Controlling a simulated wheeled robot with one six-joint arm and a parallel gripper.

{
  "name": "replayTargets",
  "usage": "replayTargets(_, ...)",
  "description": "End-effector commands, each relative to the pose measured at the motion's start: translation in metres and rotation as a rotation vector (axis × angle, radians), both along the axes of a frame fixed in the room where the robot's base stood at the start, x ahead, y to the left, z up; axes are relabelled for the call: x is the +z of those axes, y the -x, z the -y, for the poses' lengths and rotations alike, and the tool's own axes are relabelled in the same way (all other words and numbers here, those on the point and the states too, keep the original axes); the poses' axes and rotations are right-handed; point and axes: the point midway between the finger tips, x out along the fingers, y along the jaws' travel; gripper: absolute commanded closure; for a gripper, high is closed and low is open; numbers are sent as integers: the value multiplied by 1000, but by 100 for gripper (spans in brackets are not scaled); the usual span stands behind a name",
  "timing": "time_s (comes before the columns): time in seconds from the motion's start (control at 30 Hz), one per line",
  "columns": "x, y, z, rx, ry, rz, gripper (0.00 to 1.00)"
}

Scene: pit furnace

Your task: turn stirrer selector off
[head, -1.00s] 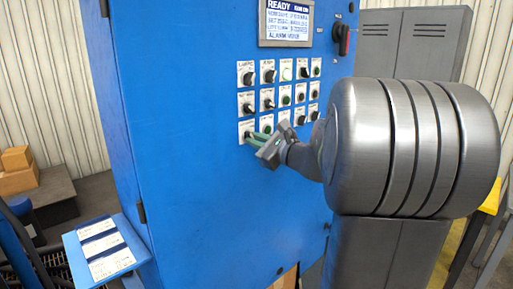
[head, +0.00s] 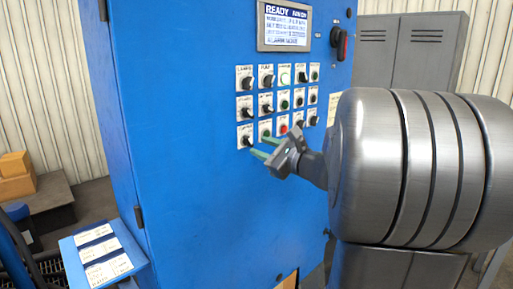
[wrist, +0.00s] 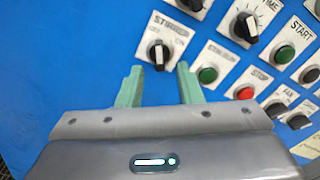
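The stirrer selector (wrist: 158,54) is a black knob on a white plate labelled STIRRER in the wrist view. It is the bottom-left control on the blue cabinet in the head view (head: 246,139). Its handle looks roughly upright in the wrist view; which marked position it points at is too small to tell. My gripper (wrist: 158,80) is open, with its two green fingers apart and nothing between them. The knob shows just beyond the gap between the fingertips. In the head view my gripper (head: 261,147) is just right of and below the selector, seemingly clear of it.
Several other knobs and buttons crowd the panel, including a green button (wrist: 208,75) and the red STOP button (wrist: 244,92) to the right. A display (head: 286,25) reads READY above. A blue shelf with cards (head: 72,257) juts out at lower left.

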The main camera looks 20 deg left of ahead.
Motion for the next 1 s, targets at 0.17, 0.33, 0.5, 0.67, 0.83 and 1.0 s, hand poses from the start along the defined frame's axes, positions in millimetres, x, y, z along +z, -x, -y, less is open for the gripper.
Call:
replayTargets(0.17,-2,15,38,-5,0,2,67)
replayTargets(0.33,-1,26,67,-6,1,2,67)
replayTargets(0.5,-1,34,86,-4,0,0,67)
replayTargets(0.67,0,39,94,-1,0,0,67)
replayTargets(0.83,0,40,96,-1,1,0,67)
replayTargets(1.0,0,40,95,-1,1,0,67)
